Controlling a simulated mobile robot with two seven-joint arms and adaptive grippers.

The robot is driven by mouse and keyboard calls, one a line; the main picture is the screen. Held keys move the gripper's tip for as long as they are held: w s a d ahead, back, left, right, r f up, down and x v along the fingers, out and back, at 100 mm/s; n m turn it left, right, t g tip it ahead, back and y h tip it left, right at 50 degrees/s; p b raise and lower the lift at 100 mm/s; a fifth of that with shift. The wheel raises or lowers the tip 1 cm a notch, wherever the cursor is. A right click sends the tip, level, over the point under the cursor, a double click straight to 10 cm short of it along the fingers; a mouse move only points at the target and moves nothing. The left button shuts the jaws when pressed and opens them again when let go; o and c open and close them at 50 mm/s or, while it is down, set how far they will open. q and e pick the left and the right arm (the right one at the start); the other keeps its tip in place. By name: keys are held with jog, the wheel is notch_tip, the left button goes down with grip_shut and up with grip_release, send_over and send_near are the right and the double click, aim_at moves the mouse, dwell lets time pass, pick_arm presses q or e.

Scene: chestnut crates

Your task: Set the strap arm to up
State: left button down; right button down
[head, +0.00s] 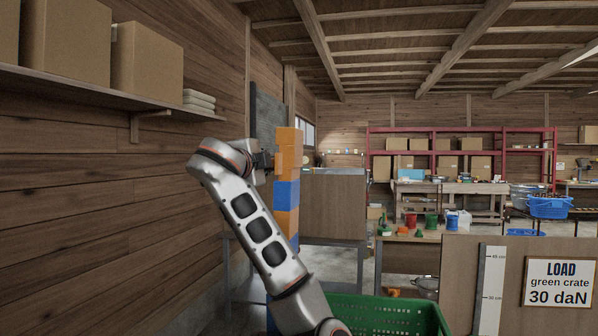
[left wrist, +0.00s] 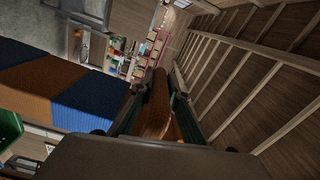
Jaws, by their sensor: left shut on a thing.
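A tall column of orange and blue blocks (head: 287,195) stands left of the middle in the head view. In the left wrist view its striped side (left wrist: 88,98) lies at the left. My left gripper (head: 267,160) is at the left side of the column, near its top. It is shut on an orange piece (left wrist: 154,108), which shows between the fingers in the left wrist view. I cannot tell for sure whether this piece is the strap arm, or how it joins the column. My right gripper is not in view.
A green crate (head: 372,302) stands low in front. A board with a ruler (head: 489,290) and a load sign (head: 558,283) is at the right. The wooden wall and a shelf with boxes (head: 65,40) are close on the left. A brown panel (head: 335,203) stands behind the column.

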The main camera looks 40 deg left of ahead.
pick_arm(q)
jog(key=shift+n, duration=0.9)
jog(key=shift+s+a+f+b, duration=0.2)
jog(key=shift+s+a, duration=0.3)
jog(key=shift+a, duration=0.25)
jog(key=shift+s+a+f+b, duration=0.15)
jog(key=shift+s+a, duration=0.3)
jog(key=shift+a, duration=0.35)
jog(key=shift+s+a+f+b, duration=0.2)
jog(key=shift+s+a, duration=0.3)
jog(key=shift+a, duration=0.25)
jog(key=c, duration=2)
grip_release()
jog(key=shift+o, duration=0.2)
jog(key=shift+d, duration=0.1)
jog(key=v, duration=1.2)
